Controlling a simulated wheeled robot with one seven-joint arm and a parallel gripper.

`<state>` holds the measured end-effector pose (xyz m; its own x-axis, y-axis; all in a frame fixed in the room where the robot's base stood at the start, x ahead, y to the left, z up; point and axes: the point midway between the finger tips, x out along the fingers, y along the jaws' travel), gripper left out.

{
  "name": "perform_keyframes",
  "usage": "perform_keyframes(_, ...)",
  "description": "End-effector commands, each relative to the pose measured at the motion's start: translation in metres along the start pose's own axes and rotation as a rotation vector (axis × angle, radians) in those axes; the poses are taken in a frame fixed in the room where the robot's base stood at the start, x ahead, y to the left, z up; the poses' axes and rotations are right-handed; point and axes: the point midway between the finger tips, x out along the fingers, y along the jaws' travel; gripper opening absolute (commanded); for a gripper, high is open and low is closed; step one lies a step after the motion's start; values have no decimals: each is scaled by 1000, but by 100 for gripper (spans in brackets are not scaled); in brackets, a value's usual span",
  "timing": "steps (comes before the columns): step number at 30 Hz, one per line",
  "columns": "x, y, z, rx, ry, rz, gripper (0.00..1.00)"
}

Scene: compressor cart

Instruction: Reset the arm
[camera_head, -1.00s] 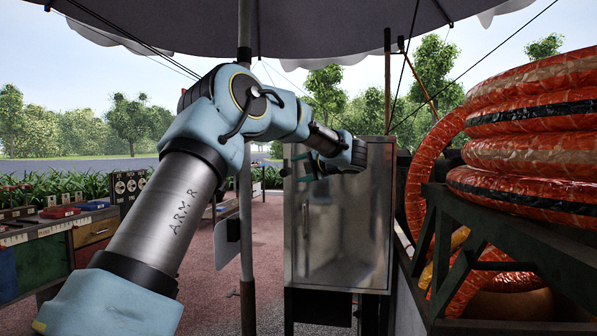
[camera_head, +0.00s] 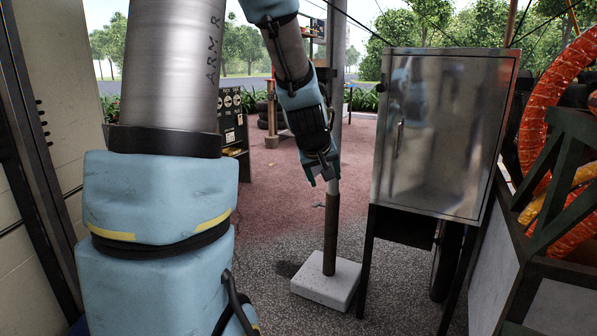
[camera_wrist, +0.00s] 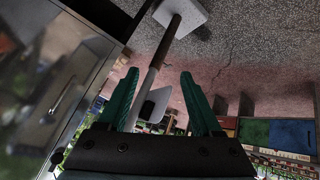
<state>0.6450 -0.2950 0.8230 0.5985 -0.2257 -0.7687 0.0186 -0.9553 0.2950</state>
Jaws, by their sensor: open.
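My gripper (camera_head: 322,174) hangs at the end of my bent blue arm, left of the metal cabinet and by the pole in the head view. In the wrist view its two green fingers (camera_wrist: 158,98) stand wide apart with nothing held between them. The pole (camera_wrist: 158,62) shows behind and between the fingers there. I cannot tell how close the gripper is to the pole.
The shiny metal cabinet (camera_head: 440,135) stands shut on dark legs to the right. The pole's pale square base (camera_head: 325,284) sits on the gravel. Orange coiled hoses (camera_head: 550,100) are at the far right. Red ground (camera_head: 275,190) lies open behind.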

Motion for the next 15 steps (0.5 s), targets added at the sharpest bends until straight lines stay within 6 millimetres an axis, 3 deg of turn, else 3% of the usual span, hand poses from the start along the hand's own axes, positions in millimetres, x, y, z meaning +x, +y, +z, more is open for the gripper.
perform_keyframes(1,-9,-26,24,37,-68,-41,66)
perform_keyframes(6,-37,-90,91,136,-272,-140,66)
perform_keyframes(14,-86,-155,170,223,-519,-236,66)
perform_keyframes(15,-97,-149,159,227,-517,-234,66)
